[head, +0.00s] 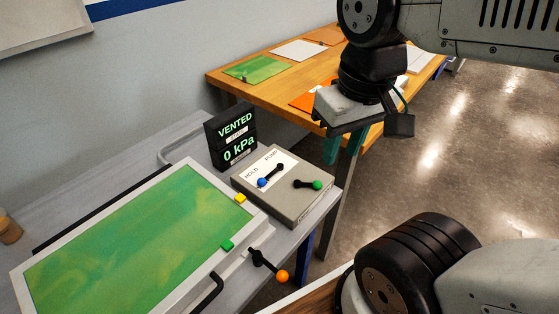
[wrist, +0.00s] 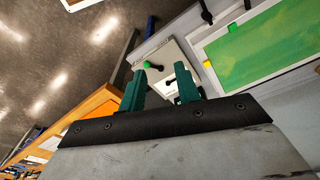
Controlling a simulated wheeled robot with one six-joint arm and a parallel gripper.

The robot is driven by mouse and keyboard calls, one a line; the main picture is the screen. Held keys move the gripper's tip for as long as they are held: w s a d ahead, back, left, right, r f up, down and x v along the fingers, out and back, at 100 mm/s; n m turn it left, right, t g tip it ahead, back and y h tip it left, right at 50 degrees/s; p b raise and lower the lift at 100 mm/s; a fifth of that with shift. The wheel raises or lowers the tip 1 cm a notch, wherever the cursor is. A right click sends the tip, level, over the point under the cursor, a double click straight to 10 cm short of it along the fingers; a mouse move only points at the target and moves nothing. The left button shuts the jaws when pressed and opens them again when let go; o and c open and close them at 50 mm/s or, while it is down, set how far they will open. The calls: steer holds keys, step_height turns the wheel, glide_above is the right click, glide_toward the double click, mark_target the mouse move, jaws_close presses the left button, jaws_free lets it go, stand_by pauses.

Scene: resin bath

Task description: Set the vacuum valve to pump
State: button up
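The grey valve box (head: 293,208) stands at the right end of the grey bench. On its white plate, lettered HOLD and PUMP, lies a black lever with a blue knob (head: 262,183), the knob toward the lower left. A second black lever beside it has a green knob (head: 317,185) pointing right; it also shows in the wrist view (wrist: 147,64). My gripper (head: 341,148) hangs beyond the box, up and to the right. In the wrist view my gripper (wrist: 163,85) is open and empty, fingers apart. The blue knob is not visible there.
A black display (head: 231,136) behind the box reads VENTED and 0 kPa. A green-filled framed panel (head: 120,240) lies left, with an orange-knobbed lever (head: 282,276) at its near edge. A wooden table (head: 285,90) with coloured sheets stands behind. Open floor lies right.

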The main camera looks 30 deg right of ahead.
steer(key=w+f+m, duration=0.1)
steer(key=w+m, duration=0.2)
steer(key=w, duration=0.4)
steer(key=m+g, duration=0.3)
steer(key=m, duration=0.7)
glide_above(270, 174)
steer(key=w, duration=0.2)
step_height(270, 174, down, 18)
steer(key=r, duration=0.1)
steer(key=shift+h, duration=0.4)
steer(key=f, duration=0.2)
steer(key=s+f, duration=0.1)
steer(key=f, duration=0.4)
steer(key=shift+s+a+f, duration=0.1)
steer(key=shift+s+f, duration=0.15)
steer(key=shift+f, duration=0.15)
jaws_close()
